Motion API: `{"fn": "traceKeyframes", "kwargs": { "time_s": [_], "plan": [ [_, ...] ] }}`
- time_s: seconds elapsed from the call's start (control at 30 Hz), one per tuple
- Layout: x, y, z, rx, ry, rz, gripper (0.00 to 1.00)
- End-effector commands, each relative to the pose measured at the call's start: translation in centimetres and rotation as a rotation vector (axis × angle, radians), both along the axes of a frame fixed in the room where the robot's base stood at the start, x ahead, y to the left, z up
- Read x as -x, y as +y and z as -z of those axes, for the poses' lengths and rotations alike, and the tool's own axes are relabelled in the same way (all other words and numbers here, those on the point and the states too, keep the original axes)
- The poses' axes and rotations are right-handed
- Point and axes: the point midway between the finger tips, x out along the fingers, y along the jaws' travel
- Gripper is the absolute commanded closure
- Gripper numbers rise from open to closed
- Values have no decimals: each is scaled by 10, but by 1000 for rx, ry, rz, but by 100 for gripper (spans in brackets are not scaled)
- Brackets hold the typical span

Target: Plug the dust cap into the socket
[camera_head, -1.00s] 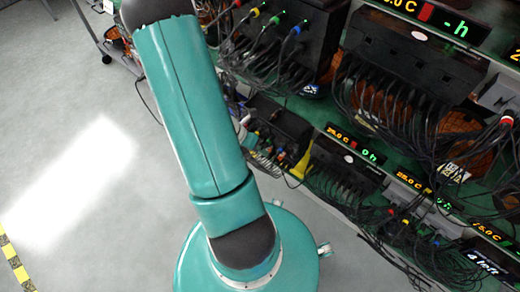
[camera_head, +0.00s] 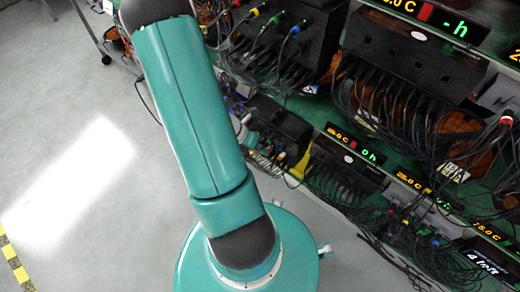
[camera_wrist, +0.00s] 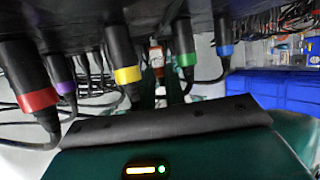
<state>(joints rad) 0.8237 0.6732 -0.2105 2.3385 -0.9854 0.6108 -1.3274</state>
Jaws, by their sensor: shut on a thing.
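In the wrist view, my gripper (camera_wrist: 159,64) reaches forward from its dark green housing at the bottom, its narrow fingers close together. It is shut on a small orange and white piece, seemingly the dust cap (camera_wrist: 157,55). The piece is small and partly hidden by the fingers. It lies among hanging black connectors with coloured rings, between the yellow-ringed connector (camera_wrist: 126,72) and the green-ringed connector (camera_wrist: 185,55). I cannot make out the socket or whether the cap touches anything.
Red-ringed (camera_wrist: 35,98) and blue-ringed (camera_wrist: 225,48) connectors hang at either side, with loose black cables behind. Blue bins (camera_wrist: 285,88) stand farther right. The rack (camera_head: 420,60) fills the head view's right side; the grey floor (camera_head: 70,120) at left is mostly clear.

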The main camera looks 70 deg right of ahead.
Motion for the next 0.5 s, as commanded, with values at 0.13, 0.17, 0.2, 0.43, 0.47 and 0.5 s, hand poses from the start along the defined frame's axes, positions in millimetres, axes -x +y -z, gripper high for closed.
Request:
{"fn": "traceKeyframes", "kwargs": {
  "time_s": [0.13,0.17,0.2,0.43,0.47,0.5],
  "plan": [
    [1,-3,0,1,0,1,100],
    [2,-4,0,1,0,1,100],
    [2,-5,0,1,0,1,100],
    [3,-7,0,1,0,2,64],
    [3,-7,0,1,0,2,63],
    [3,-7,0,1,1,2,63]
  ]
}}
